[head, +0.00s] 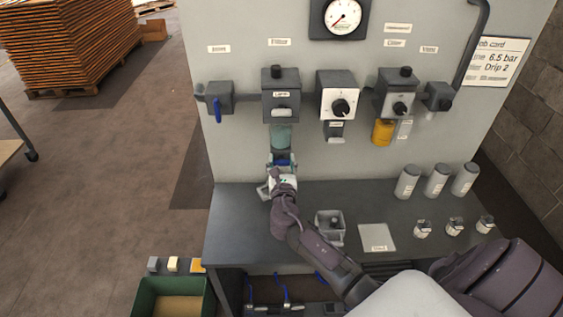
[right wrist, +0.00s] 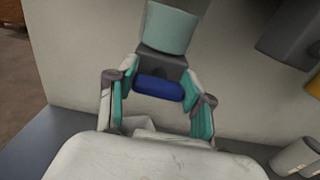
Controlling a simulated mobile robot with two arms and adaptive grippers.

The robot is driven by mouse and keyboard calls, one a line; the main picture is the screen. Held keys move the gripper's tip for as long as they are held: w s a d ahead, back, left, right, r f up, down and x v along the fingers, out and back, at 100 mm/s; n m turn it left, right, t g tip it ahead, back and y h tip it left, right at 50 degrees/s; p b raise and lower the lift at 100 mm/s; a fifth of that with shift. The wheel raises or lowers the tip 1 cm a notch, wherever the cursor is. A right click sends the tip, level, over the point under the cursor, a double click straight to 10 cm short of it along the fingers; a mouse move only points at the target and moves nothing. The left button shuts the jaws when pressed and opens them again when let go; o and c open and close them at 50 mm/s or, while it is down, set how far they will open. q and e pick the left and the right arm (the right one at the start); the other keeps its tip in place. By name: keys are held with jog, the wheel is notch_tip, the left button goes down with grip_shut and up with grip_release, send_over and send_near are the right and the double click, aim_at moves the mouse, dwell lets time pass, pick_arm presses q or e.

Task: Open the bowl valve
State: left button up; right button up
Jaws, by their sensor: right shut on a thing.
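The bowl (head: 281,137) is teal and hangs under the dark filter housing labelled on its front (head: 281,97). The bowl valve (head: 282,162) sits at its bottom, a dark grey block with a blue bar-shaped handle; it also shows in the right wrist view (right wrist: 159,88). My right gripper (head: 282,158) reaches up from below, with one teal-padded finger on each side of the valve, and is shut on it. In the right wrist view the blue handle lies crosswise between the fingers. My left gripper is not in view.
A blue lever valve (head: 218,108) hangs left of the filter. A gauge (head: 343,17), a knobbed box (head: 341,103) and a yellow bowl (head: 382,132) are on the panel. Grey cylinders (head: 437,180) and a small open box (head: 330,228) stand on the bench. A green crate (head: 144,300) is on the floor.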

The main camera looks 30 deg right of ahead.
jog(key=shift+f, duration=0.1)
jog(key=m+b, duration=0.2)
jog(key=m, duration=0.1)
jog(key=shift+f+m, duration=0.15)
jog(key=shift+m, duration=0.15)
jog(key=m+b, duration=0.3)
jog(key=m, duration=0.2)
jog(key=shift+s+d+m+b, duration=0.1)
jog(key=shift+d+m+b, duration=0.05)
jog(key=shift+m+b, duration=0.2)
jog(key=m+b, duration=0.2)
jog(key=m, duration=0.2)
jog(key=shift+f+b, duration=0.1)
jog(key=shift+b, duration=0.25)
jog(key=m+b, duration=0.2)
jog(key=m, duration=0.2)
jog(key=shift+m, duration=0.45)
jog(key=o, duration=1.2)
